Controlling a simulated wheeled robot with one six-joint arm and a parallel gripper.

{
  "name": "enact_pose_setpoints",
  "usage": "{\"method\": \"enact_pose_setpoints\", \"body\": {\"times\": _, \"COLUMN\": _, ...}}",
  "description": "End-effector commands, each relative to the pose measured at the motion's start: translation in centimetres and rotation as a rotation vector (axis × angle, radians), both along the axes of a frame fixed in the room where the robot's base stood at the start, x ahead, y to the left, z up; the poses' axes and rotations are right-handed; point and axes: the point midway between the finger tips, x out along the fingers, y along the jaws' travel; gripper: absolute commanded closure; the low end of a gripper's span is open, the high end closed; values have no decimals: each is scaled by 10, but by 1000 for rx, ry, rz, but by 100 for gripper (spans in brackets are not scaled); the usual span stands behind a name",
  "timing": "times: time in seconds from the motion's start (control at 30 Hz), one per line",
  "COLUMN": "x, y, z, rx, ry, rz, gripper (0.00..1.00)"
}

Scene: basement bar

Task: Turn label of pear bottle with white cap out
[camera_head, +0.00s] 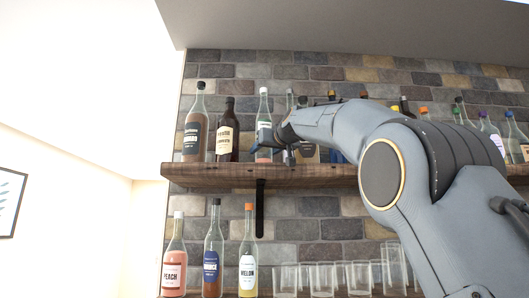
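A clear bottle with a white cap (263,108) stands upright on the upper wooden shelf, third from the left. Its contents look pinkish near the base. Part of a pale label shows on it, too small to read, so I cannot confirm that it is the pear bottle. My gripper (264,144) is at this bottle's lower part, coming in from the right, and covers some of it. I cannot tell whether the fingers touch the bottle or are closed around it.
A clear bottle (289,103) stands close on the right. Peach (173,270) and other bottles, with glasses (322,279), fill the lower shelf.

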Motion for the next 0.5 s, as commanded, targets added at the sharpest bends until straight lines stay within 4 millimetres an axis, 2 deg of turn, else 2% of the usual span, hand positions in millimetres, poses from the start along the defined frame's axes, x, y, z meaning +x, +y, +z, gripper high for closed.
{"method": "enact_pose_setpoints", "body": {"times": 0.03, "x": 0, "y": 0, "z": 0, "rx": 0, "ry": 0, "rz": 0, "gripper": 68}}
{"method": "enact_pose_setpoints", "body": {"times": 0.1, "x": 0, "y": 0, "z": 0, "rx": 0, "ry": 0, "rz": 0, "gripper": 75}}
{"method": "enact_pose_setpoints", "body": {"times": 0.5, "x": 0, "y": -1, "z": 1, "rx": 1, "ry": 5, "rz": -41, "gripper": 75}}
